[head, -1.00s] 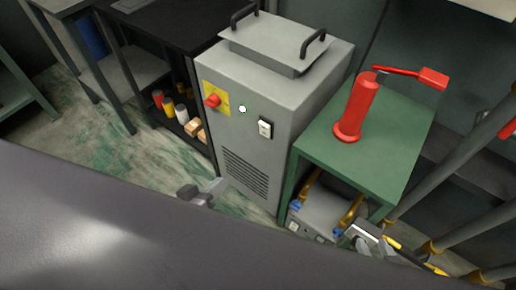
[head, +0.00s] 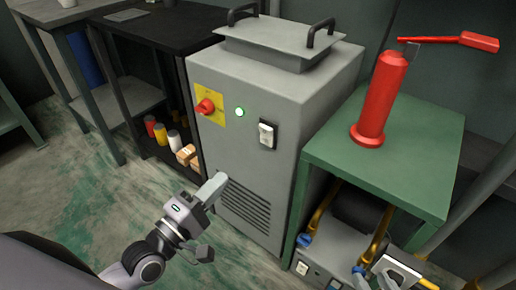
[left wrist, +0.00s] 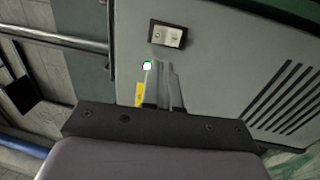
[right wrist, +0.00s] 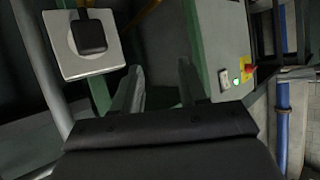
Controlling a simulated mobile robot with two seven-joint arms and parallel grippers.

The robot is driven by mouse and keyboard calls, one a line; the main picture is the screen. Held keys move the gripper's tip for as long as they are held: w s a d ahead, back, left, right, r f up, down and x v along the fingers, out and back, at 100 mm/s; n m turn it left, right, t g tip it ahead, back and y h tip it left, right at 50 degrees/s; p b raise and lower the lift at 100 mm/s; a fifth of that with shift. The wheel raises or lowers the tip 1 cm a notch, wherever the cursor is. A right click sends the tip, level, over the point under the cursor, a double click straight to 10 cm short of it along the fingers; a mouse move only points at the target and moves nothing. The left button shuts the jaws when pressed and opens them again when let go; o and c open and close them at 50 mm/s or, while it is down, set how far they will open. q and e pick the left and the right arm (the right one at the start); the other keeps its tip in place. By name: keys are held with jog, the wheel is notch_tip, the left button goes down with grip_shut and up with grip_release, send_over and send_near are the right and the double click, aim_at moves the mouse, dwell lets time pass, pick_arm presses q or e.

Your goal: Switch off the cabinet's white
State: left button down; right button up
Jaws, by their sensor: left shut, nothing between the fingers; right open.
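The grey cabinet (head: 235,160) stands in the middle of the head view. Its white rocker switch (head: 266,134) sits in a dark frame on the front face, right of a lit green-white lamp (head: 240,112) and a red knob on a yellow plate (head: 208,106). My left gripper (head: 216,186) is shut and empty, in front of the cabinet, below and left of the switch. In the left wrist view the fingers (left wrist: 163,85) point toward the switch (left wrist: 168,35), apart from it. My right gripper (right wrist: 158,80) is open and empty near the green table; the head view shows it at the lower right.
A green table (head: 420,160) right of the cabinet bears a red cylinder (head: 382,98) with a red handle. A grey unit (head: 330,255) with yellow handles sits beneath. A black shelf (head: 150,40) with cans and boxes stands left. The floor before the cabinet is clear.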

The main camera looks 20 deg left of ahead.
pick_arm(q)
jog(key=b, duration=0.2)
send_near(266, 133)
jog(key=x, duration=0.5)
jog(key=shift+f, duration=0.15)
jog(key=shift+b+x, duration=0.3)
jog(key=shift+x, duration=0.65)
pick_arm(e)
jog(key=shift+w+a+f+m+y, duration=0.15)
jog(key=shift+w+a+y, duration=0.15)
jog(key=shift+a, duration=0.25)
jog(key=shift+w+a+f+m+y, duration=0.1)
jog(key=shift+w+a+m+y, duration=0.15)
jog(key=shift+a, duration=0.3)
jog(key=shift+r, duration=0.15)
pick_arm(q)
jog(key=shift+r+p, duration=0.2)
jog(key=shift+p, duration=0.2)
jog(key=shift+w+d+g+p, duration=0.15)
jog(key=shift+g+p, duration=0.15)
jog(key=shift+p, duration=0.3)
pick_arm(e)
jog(key=shift+s+d+h, duration=0.35)
jog(key=shift+s+d, duration=0.05)
jog(key=shift+d, duration=0.4)
jog(key=shift+n, duration=0.3)
